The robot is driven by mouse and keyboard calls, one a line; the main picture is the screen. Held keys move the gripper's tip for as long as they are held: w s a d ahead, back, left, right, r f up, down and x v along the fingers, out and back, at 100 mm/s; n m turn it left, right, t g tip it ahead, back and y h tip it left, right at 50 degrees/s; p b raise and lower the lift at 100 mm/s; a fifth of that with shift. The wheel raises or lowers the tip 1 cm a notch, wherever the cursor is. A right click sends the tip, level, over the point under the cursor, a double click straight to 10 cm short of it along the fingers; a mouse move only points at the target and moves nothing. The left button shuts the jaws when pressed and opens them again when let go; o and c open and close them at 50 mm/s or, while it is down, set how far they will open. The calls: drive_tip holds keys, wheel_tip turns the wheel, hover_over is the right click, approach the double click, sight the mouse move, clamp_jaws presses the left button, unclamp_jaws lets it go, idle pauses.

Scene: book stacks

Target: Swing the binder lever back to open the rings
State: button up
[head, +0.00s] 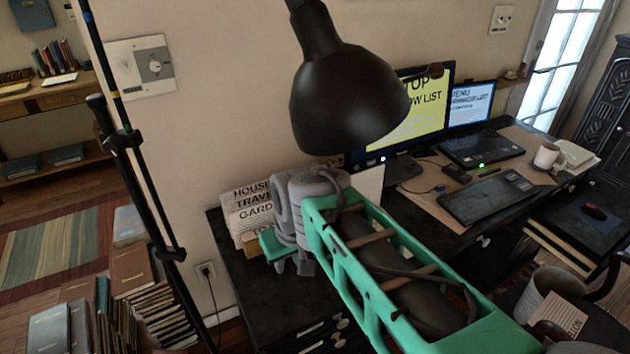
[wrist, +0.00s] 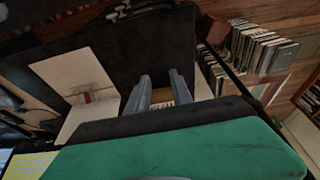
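A white open binder (wrist: 78,72) lies on the black desk at the left of the wrist view. A small red part with grey metal (wrist: 86,97) sits near its middle; it is too small to tell rings from lever. In the head view a white panel (head: 368,190) shows behind my arm; I cannot tell if it is the binder. My gripper (wrist: 160,80) has its two grey fingers apart with nothing held between them. It is to the right of the binder in the wrist view, apart from it. In the head view my gripper (head: 292,266) is over the desk's left part.
Upright folders with printed titles (head: 252,208) stand by the wall next to my gripper. A black lamp (head: 345,95) hangs above my arm. Monitors, a keyboard (head: 488,198) and a mug (head: 546,155) occupy the right. Books (head: 135,270) are stacked on the floor at left.

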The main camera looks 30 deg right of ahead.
drive_tip(key=shift+o, duration=0.8)
drive_tip(key=w+d+f+b, duration=0.2)
drive_tip(key=w+d+f, duration=0.2)
drive_tip(key=w+f, duration=0.1)
drive_tip(key=shift+d+f, duration=0.2)
drive_tip(key=shift+f, duration=0.15)
drive_tip(key=shift+o, duration=0.6)
drive_tip(key=w+d, duration=0.4)
drive_tip(key=shift+w+d+r, duration=0.15)
drive_tip(key=shift+d+r, duration=0.05)
drive_tip(key=shift+d, duration=0.2)
drive_tip(key=w+d+f, duration=0.2)
drive_tip(key=d, duration=0.6)
drive_tip(key=w+d+f+t, duration=0.1)
drive_tip(key=w+d+f, duration=0.15)
drive_tip(key=d, duration=0.55)
drive_tip(key=w+d+f, duration=0.2)
drive_tip(key=d, duration=0.5)
drive_tip(key=x, duration=0.7)
drive_tip(key=shift+w+d, duration=0.1)
drive_tip(key=shift+w, duration=0.15)
drive_tip(key=shift+w+f, duration=0.1)
drive_tip(key=shift+f, duration=0.15)
clamp_jaws()
